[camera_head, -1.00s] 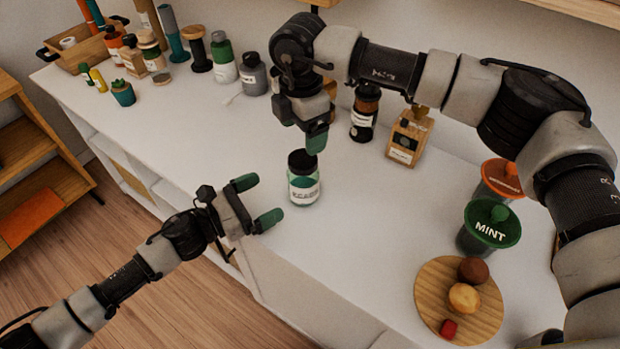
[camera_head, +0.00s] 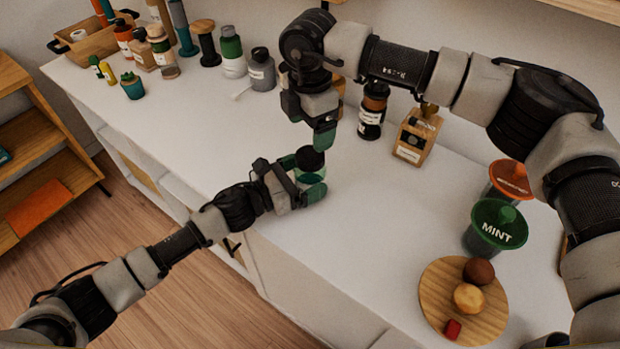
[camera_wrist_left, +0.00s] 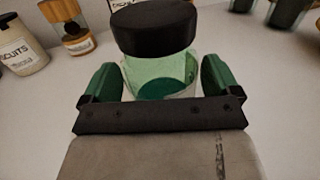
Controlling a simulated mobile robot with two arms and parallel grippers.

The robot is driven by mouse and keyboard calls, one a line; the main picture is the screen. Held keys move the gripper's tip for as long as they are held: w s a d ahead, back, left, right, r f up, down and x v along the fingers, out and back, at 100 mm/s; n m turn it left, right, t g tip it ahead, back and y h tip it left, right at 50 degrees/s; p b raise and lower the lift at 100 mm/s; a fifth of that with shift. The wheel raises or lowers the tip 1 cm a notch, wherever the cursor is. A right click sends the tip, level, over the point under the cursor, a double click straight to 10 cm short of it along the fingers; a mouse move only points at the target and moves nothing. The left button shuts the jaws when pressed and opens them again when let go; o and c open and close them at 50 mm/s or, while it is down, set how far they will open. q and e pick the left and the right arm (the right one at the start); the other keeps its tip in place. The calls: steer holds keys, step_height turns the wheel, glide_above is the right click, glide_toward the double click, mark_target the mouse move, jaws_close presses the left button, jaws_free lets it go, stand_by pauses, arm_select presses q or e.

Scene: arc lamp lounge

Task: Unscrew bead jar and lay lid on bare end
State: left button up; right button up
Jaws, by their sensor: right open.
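The bead jar (camera_head: 309,172) stands upright on the white counter, clear with green contents and a black lid (camera_head: 310,157) on top. The jar (camera_wrist_left: 160,73) and its lid (camera_wrist_left: 152,28) fill the middle of the left wrist view. My left gripper (camera_head: 302,178) is low at the jar, one finger on each side of its body. Its fingers look as wide apart as before, and I see no clear grip. My right gripper (camera_head: 324,134) points down just above and behind the lid, open and apart from it.
A dark bottle (camera_head: 371,110) and a wooden-cased bottle (camera_head: 416,135) stand behind to the right. Orange and green MINT (camera_head: 497,226) canisters and a round board (camera_head: 436,289) with food are at the right. Several bottles line the far left; counter left of the jar is bare.

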mark_target(310, 155)
arm_select(q)
steer(key=c, duration=1.5)
steer(key=shift+c, duration=0.4)
arm_select(e)
steer(key=shift+n, duration=0.5)
steer(key=n, duration=0.3)
steer(key=shift+f, duration=0.25)
step_height(310, 155, down, 8)
steer(key=shift+r, duration=0.2)
steer(key=shift+c, duration=0.2)
